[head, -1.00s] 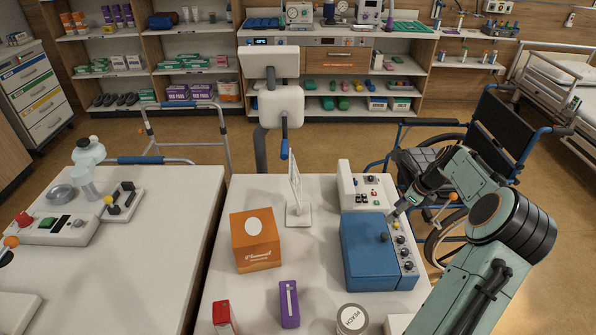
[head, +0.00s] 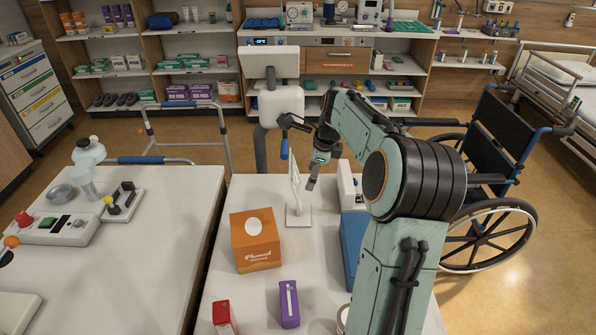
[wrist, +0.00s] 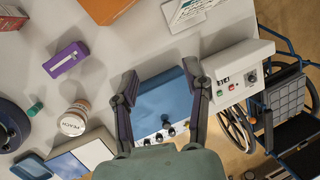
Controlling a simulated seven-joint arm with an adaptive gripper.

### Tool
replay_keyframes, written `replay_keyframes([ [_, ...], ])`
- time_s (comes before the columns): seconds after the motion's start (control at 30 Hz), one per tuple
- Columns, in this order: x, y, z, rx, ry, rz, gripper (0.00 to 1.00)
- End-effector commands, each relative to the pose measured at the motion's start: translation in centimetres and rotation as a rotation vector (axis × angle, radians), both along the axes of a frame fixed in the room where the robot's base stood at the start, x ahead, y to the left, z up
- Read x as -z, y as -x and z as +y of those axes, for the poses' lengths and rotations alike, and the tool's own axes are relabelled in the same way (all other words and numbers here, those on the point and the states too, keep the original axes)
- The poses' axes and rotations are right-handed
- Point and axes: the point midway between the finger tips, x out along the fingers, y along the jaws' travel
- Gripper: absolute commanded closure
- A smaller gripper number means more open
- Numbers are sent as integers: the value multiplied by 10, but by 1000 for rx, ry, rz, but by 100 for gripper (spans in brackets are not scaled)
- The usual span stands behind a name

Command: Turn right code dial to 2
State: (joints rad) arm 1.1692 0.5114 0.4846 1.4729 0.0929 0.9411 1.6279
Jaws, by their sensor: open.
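My gripper (head: 313,178) hangs over the table between the standing card and the white control box (head: 345,182). In the wrist view its two fingers (wrist: 160,74) are spread apart with nothing between them, above the blue box (wrist: 163,98). The white control box also shows in the wrist view (wrist: 250,62), to the right of the fingers, with a small dark-and-white marked part (wrist: 222,79), a red button and a dark round part on its face. I cannot tell which part is the right code dial, nor read its setting. My arm hides much of both boxes in the head view.
The card stand (head: 297,210) is close to my gripper. An orange box (head: 255,240), a purple box (head: 289,304) and a red-and-white box (head: 224,318) stand on the table. A jar (wrist: 74,119) shows left of my fingers. A wheelchair (head: 490,150) stands beyond the table's right side.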

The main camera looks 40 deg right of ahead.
Motion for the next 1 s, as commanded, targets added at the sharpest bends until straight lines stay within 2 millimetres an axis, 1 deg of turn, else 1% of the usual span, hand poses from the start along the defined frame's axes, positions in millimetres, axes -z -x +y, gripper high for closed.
replay_keyframes([
  [0.03,-4,-4,7,-19,10,2,53],
  [0.1,-7,-8,15,-40,19,5,53],
  [0.3,-13,-14,28,-72,34,9,53],
  [0.87,-13,-14,29,-85,38,10,53],
  [0.97,-13,-14,29,-177,68,14,53],
  [1.0,-13,-15,29,-254,95,17,53],
])
